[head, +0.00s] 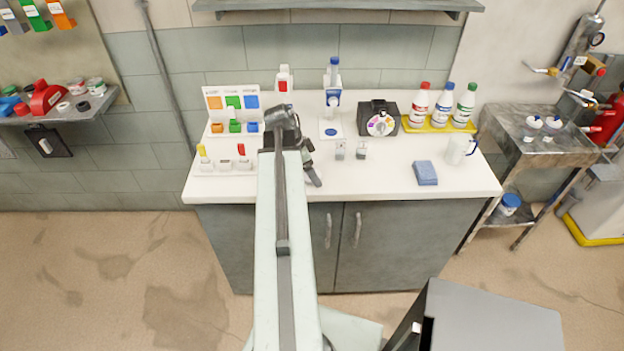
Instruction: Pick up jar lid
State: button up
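I cannot pick out a loose jar lid with certainty. A jar with a blue lid (510,200) stands on the lower shelf of the metal stand at the right. Small round pieces, one pale (63,107) and one dark (83,106), lie on the left wall shelf; they are too small to identify. My arm reaches forward over the white counter. My gripper (311,170) is at its far end, above the counter, partly hidden by my arm. Whether it is open or shut does not show.
The white counter (390,181) holds a colour-sample board (232,100), a black box with a dial (379,120), several bottles on a yellow tray (440,125), a blue sponge (425,173) and a white mug (458,150). The floor at the left is clear.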

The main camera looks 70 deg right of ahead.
jog(key=c, duration=1.4)
jog(key=shift+r, duration=0.1)
